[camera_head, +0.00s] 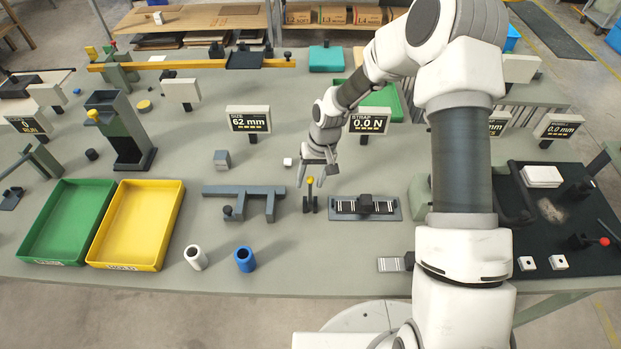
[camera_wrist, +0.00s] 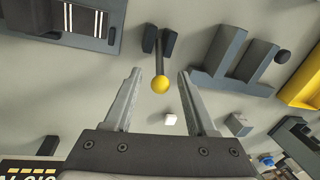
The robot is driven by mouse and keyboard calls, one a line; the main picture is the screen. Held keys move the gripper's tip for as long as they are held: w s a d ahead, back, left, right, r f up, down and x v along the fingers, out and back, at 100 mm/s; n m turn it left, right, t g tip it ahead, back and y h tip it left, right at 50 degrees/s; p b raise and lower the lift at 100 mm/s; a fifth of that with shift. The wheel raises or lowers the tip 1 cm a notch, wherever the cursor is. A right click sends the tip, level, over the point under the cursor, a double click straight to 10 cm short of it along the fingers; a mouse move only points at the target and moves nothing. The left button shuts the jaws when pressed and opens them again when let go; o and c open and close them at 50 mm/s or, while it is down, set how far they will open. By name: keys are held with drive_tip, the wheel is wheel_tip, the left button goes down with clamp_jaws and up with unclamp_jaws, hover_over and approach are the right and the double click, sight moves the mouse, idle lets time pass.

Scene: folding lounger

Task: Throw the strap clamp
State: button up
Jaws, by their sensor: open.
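The strap clamp's lever stands upright from a small dark bracket (camera_head: 309,205) and has a yellow ball knob (camera_head: 310,179). In the wrist view the yellow knob (camera_wrist: 160,84) shows between my fingertips, and its dark lever runs up to the bracket (camera_wrist: 158,42). My gripper (camera_head: 312,182) is open around or just above the knob; contact is not visible. A dark block with a strap sits on a grey ribbed plate (camera_head: 340,208) right of the lever. The strap display (camera_head: 368,120) behind reads 0.0 N.
A grey stepped fixture (camera_head: 243,191) stands left of the lever. A white cup (camera_head: 196,257) and a blue cup (camera_head: 244,259) stand in front. Green (camera_head: 40,245) and yellow (camera_head: 125,250) trays lie at left. A small white cube (camera_head: 288,162) is behind my gripper.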

clamp_jaws()
idle(1.4)
